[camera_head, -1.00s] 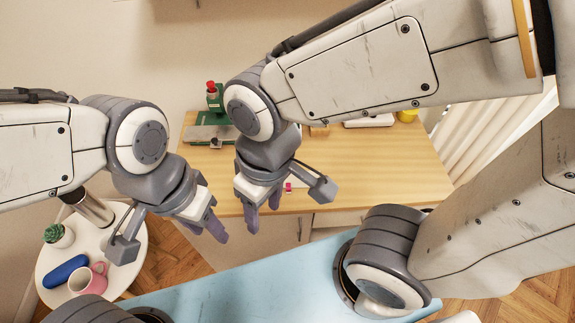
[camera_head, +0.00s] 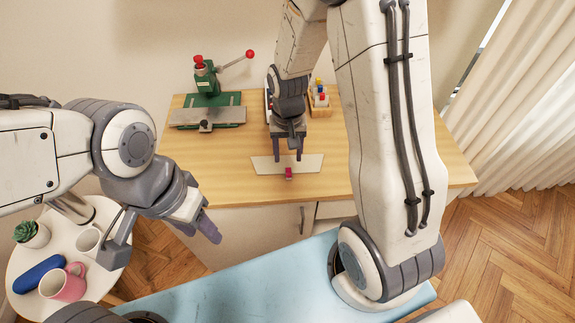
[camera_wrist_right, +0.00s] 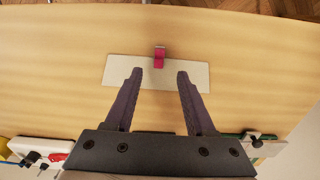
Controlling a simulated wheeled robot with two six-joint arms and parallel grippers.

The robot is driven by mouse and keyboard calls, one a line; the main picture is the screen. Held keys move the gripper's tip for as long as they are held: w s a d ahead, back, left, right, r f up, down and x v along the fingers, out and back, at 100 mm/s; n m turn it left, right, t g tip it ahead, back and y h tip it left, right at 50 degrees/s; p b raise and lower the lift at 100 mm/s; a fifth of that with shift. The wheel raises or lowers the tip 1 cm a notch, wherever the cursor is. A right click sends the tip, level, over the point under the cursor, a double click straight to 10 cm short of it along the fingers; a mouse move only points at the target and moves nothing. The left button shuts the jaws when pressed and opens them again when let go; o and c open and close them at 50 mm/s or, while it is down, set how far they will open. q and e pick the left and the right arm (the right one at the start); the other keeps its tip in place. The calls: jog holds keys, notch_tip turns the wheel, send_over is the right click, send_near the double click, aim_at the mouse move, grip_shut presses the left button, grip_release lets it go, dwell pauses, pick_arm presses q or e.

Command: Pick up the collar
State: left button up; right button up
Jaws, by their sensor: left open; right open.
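The collar (camera_head: 262,166) is a flat, pale, elongated piece lying on the wooden table. It also shows in the right wrist view (camera_wrist_right: 118,72), with a small pink clip-like piece (camera_wrist_right: 159,57) at the middle of its edge. My right gripper (camera_head: 289,157) points down at the collar from the back side. Its two fingers are open and overlap the collar in both views, with the pink piece ahead between them; I cannot tell their exact height above it. My left gripper (camera_head: 208,225) is open and empty, away from the collar, off the table's front left.
A green press (camera_head: 208,90) with a red-knobbed lever stands at the table's back left. A wooden holder (camera_head: 320,105) with small coloured items stands behind the right gripper. A white side table (camera_head: 92,285) holds mugs, a plant and a blue case. The table (camera_head: 225,170) is clear around the collar.

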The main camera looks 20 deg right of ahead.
aim_at(289, 170)
jog(key=f, duration=0.5)
jog(key=shift+s+f, duration=0.2)
jog(key=shift+f, duration=0.1)
grip_shut()
